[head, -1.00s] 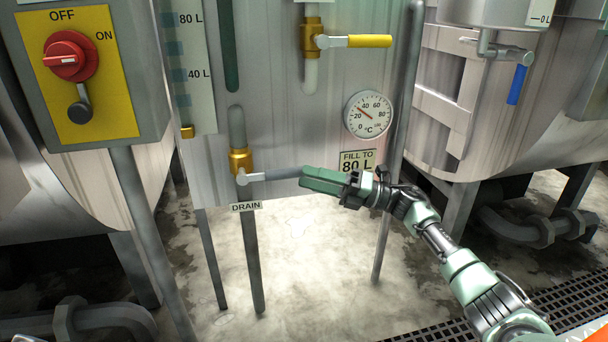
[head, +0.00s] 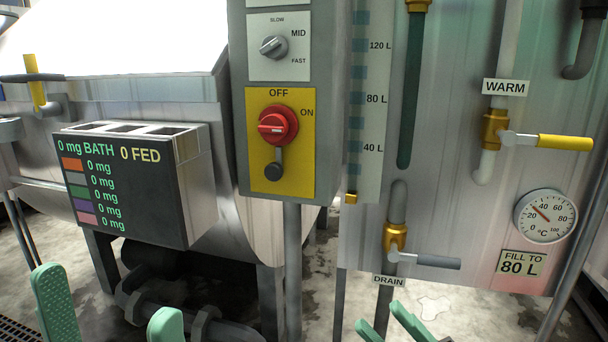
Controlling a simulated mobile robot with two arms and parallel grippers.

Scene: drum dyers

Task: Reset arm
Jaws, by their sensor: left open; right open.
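My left gripper (head: 110,314) is at the bottom left, its two green fingers spread wide with nothing between them. My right gripper (head: 390,327) is at the bottom, below the drain valve (head: 397,240). Its green fingers are apart and empty, clear of the grey drain handle (head: 432,262). That handle points right, about level. Most of both arms is out of the frame.
A control box with a red OFF/ON knob (head: 277,125) and a speed dial (head: 273,47) stands in the middle. A feeder box (head: 130,185) reading 0 mg is at left. The yellow WARM valve handle (head: 563,142) points right. A thermometer (head: 545,217) is at right.

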